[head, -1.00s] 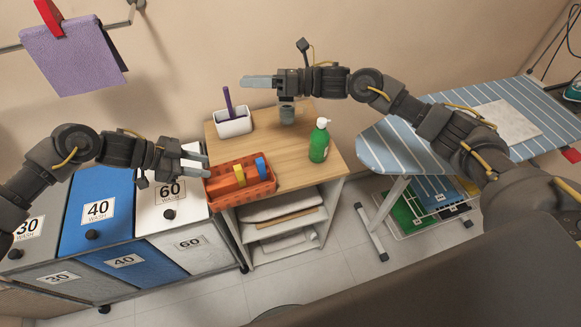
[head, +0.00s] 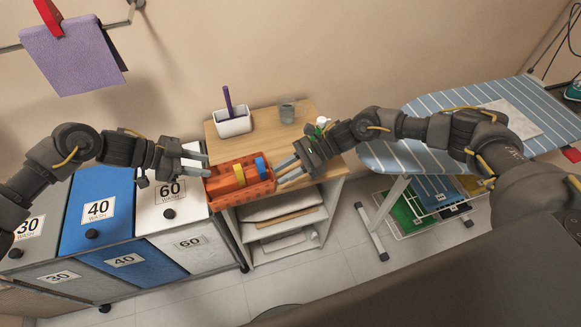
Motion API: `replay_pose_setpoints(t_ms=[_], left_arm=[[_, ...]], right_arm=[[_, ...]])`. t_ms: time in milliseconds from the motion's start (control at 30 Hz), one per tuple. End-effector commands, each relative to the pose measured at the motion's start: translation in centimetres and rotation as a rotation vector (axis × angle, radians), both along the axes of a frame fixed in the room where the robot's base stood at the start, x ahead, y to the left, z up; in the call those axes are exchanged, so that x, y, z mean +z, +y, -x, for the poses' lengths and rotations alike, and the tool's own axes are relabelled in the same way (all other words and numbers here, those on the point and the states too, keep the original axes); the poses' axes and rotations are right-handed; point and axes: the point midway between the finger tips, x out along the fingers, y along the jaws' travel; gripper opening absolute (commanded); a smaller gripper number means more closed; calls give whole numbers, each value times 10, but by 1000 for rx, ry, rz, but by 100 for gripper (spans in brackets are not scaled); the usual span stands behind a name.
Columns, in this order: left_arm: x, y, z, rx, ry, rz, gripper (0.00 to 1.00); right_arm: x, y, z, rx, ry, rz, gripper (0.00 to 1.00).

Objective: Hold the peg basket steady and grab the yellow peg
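The orange-red peg basket (head: 245,194) sits on the front part of the wooden tabletop. My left gripper (head: 207,165) is open at the basket's left end. I cannot tell whether its lower finger touches the rim. My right gripper (head: 280,174) is open and empty just off the basket's right end, pointing left toward it.
A white holder (head: 233,127) with a purple stick and a grey cup (head: 287,112) stand behind. The green bottle is mostly hidden by my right arm; its white pump (head: 322,121) shows. Wash bins (head: 100,205) stand left, a striped ironing board (head: 400,155) right.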

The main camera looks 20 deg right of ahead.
Motion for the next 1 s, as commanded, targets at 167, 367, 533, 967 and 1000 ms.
replay_pose_setpoints(t_ms=[167, 367, 533, 967, 1000], left_arm=[[0, 0, 0, 0, 0, 0, 36], [0, 0, 0, 0, 0, 0, 36], [0, 0, 0, 0, 0, 0, 36], [0, 0, 0, 0, 0, 0, 36], [0, 0, 0, 0, 0, 0, 36]], right_arm=[[-12, 32, 3, 3, 1, -4, 28], [-25, 62, 6, 1, 1, -2, 28], [-31, 77, 6, 1, 1, -2, 28], [-34, 83, 7, -1, 0, -1, 24], [-34, 83, 7, 0, 0, -1, 19]])
